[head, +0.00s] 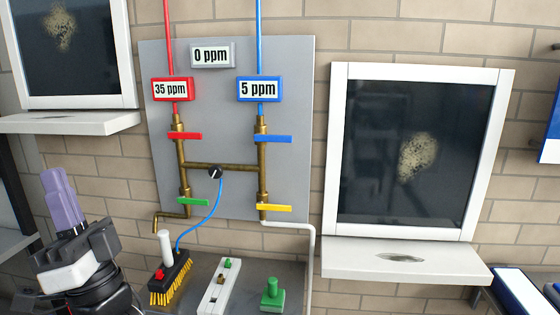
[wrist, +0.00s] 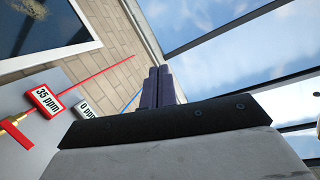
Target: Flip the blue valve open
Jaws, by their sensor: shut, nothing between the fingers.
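The blue valve (head: 272,138) is a flat blue lever on the right brass pipe, below the blue 5 ppm sign (head: 261,89). Its lever lies crosswise to the upright pipe, pointing right. My gripper (head: 60,187) is at the lower left of the head view, well apart from the valve, with its purple fingers pointing up and closed together. In the wrist view the fingers (wrist: 159,84) are side by side with nothing between them. The blue valve does not show in the wrist view.
Red (head: 186,135), green (head: 193,201) and yellow (head: 273,207) levers share the grey panel (head: 225,125). A black knob (head: 215,172) with a blue hose sits between the pipes. Below are a yellow-bristled brush (head: 170,280) and a green-knobbed block (head: 272,295). A white-framed window (head: 400,165) stands right.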

